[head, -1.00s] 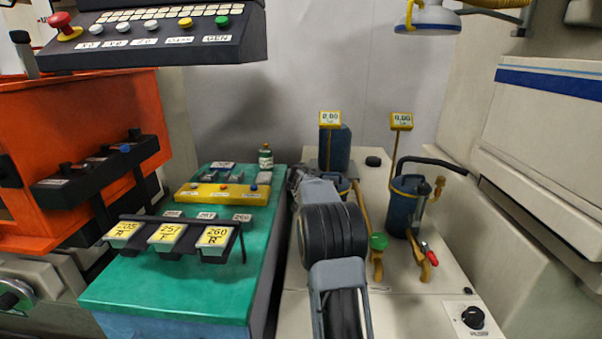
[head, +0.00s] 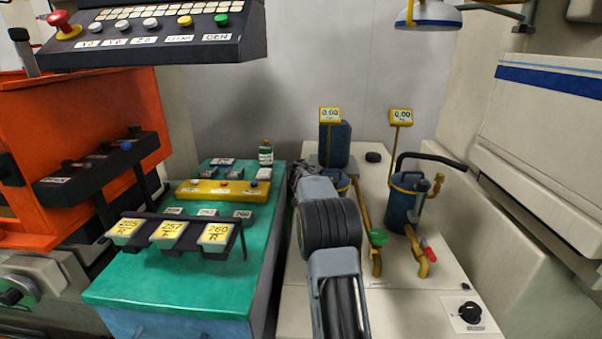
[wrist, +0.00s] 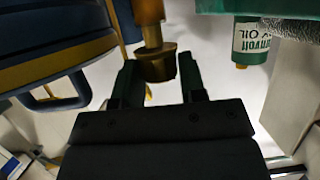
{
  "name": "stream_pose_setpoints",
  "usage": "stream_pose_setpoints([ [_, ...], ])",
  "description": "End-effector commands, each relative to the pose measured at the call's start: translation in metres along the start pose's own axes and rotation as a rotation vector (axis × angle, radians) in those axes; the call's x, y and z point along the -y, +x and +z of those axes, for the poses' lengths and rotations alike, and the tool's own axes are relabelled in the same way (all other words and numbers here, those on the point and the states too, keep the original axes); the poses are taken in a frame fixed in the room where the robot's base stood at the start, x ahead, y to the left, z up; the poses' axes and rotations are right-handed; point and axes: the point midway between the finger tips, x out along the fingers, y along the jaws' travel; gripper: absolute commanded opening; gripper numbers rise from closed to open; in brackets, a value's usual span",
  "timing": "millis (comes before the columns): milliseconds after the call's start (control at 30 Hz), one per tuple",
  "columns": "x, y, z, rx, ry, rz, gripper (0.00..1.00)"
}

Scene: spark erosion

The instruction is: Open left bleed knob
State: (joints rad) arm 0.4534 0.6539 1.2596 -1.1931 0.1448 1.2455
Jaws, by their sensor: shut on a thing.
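In the wrist view, a brass-brown round bleed knob (wrist: 157,65) on a short stem sits between my two fingers. My gripper (wrist: 159,80) is shut on it. A blue vessel with a yellow band (wrist: 62,68) is beside the knob. In the head view, my arm reaches over the pale bench to the left filter, whose blue vessel (head: 337,145) stands at the back. My arm hides much of that filter and its bleed knob. My gripper (head: 298,172) is small and hard to make out there. The right filter (head: 402,203) has its own brass knob (head: 438,181).
A green-handled valve (head: 378,238) is close to the right of my arm. A red-handled valve (head: 430,254) is further right. The green cabinet (head: 190,285) is at left, with an oil bottle (head: 265,153) on it. Two yellow gauges (head: 330,116) (head: 401,116) stand behind.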

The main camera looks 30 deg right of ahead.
Motion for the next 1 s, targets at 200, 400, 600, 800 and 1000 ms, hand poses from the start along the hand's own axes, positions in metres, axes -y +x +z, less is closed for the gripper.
stream_pose_setpoints([
  [200,-0.0005,-0.0006,-0.0014,0.002,-0.003,-0.009,0.14],
  [400,-0.0024,-0.0030,-0.0079,0.009,-0.055,-0.136,0.14],
  [600,-0.0028,-0.0025,-0.0079,0.008,-0.099,-0.238,0.14],
  [800,-0.0033,-0.0016,-0.0071,0.006,-0.131,-0.314,0.14],
  [1000,-0.0038,-0.0004,-0.0026,0.003,-0.149,-0.360,0.14],
])
